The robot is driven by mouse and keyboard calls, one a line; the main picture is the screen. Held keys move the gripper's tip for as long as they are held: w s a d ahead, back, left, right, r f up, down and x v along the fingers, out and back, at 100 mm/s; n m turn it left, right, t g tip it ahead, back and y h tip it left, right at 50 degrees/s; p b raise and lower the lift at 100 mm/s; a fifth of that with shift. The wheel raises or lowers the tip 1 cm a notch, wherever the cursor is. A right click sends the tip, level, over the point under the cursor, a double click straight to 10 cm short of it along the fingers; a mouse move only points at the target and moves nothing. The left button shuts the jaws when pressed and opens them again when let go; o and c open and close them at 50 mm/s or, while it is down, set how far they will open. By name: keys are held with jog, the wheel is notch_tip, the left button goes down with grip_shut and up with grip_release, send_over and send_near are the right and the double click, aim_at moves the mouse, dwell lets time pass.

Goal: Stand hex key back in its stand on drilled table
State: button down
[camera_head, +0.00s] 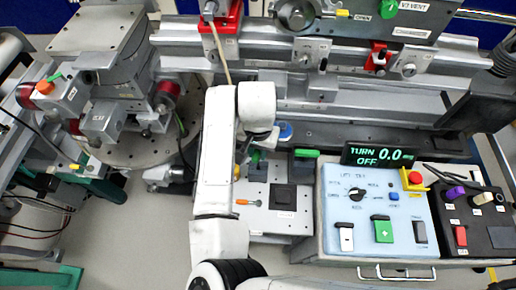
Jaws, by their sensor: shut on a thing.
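My white arm reaches up the middle of the view, and its wrist bends down over the far part of the drilled table (314,199). My gripper (257,146) shows only as a dark part below the wrist. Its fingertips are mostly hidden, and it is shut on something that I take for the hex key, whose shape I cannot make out. A green bar-shaped handle (306,153) stands out just right of the gripper. I cannot tell which part there is the stand. A small orange-handled tool (248,203) lies on the table nearer to me.
A dark square block (283,197) sits on the drilled table. A pale blue control box (371,207) with a lit display (377,156) stands close on the right. A grey rail (350,107) runs behind. A round stage (135,150) stands at left.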

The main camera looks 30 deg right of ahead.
aim_at(258, 166)
jog(key=shift+f, duration=0.25)
dwell(0.7)
jog(key=shift+f+b, duration=1.55)
jog(key=shift+f, duration=1.3)
jog(key=c, duration=0.9)
grip_release()
notch_tip(258, 166, up, 11)
jog(key=shift+f+b, duration=0.1)
jog(key=shift+b, duration=0.25)
jog(key=shift+a, duration=0.1)
